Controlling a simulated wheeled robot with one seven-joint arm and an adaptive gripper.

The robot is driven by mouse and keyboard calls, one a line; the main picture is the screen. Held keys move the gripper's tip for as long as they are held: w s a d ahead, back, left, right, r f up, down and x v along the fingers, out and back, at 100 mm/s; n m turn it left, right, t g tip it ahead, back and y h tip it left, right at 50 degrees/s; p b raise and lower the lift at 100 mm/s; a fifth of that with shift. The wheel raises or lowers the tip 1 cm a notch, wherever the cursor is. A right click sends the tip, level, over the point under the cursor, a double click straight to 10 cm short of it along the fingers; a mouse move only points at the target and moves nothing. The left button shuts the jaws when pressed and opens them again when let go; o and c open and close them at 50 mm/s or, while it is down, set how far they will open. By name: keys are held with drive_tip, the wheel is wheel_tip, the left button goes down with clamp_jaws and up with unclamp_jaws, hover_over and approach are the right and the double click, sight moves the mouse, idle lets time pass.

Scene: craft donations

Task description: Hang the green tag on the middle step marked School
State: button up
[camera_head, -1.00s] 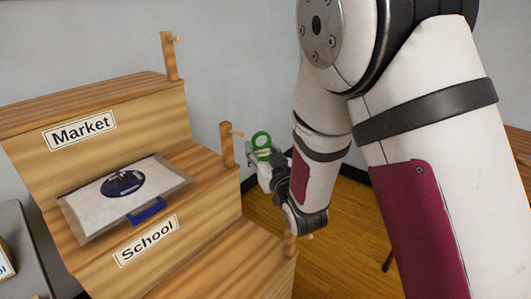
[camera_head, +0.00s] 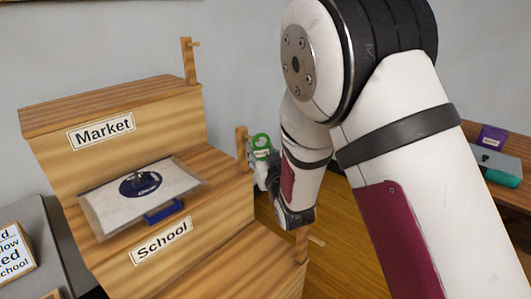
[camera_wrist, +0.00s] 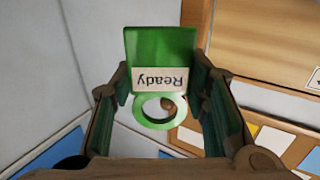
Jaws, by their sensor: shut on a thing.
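The green tag (camera_head: 261,141) has a ring and a pale label; the wrist view shows the tag (camera_wrist: 160,50) with "Ready" upside down. My gripper (camera_head: 264,163) is shut on it, with fingers on both sides of the tag in the wrist view. The middle step marked School (camera_head: 162,241) has a wooden post (camera_head: 241,146) at its right end. The ring is right beside this post. In the wrist view a brown rounded peg end (camera_wrist: 167,103) shows inside the ring's opening. I cannot tell whether the peg passes through the ring.
A clear packet with a blue oval (camera_head: 141,184) lies on the School step. The Market step (camera_head: 101,131) with its own post (camera_head: 188,60) rises behind. A lower step (camera_head: 240,262) is in front. A grey table (camera_head: 50,235) stands left, a wooden table with boxes (camera_head: 497,158) right.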

drive_tip(key=shift+w+a, duration=0.95)
drive_tip(key=shift+a, duration=0.3)
drive_tip(key=shift+c, duration=0.3)
drive_tip(key=shift+w+a+f+b, duration=0.25)
drive_tip(key=shift+a+f+b, duration=0.1)
drive_tip(key=shift+b, duration=0.25)
drive_tip(key=shift+c, duration=0.8)
drive_tip(key=shift+w+d+f+b, duration=0.15)
drive_tip(key=shift+d+f+b, duration=0.05)
drive_tip(key=shift+b, duration=0.15)
drive_tip(key=shift+c, duration=1)
drive_tip(key=shift+o, duration=0.5)
drive_tip(key=shift+d+f, duration=0.1)
drive_tip(key=shift+f, duration=0.05)
drive_tip(key=o, duration=1.3)
drive_tip(key=shift+w+f, duration=0.1)
drive_tip(key=shift+w, duration=0.05)
drive_tip(key=shift+o, duration=0.2)
drive_tip(key=shift+a+r, duration=0.25)
drive_tip(key=shift+s, duration=0.25)
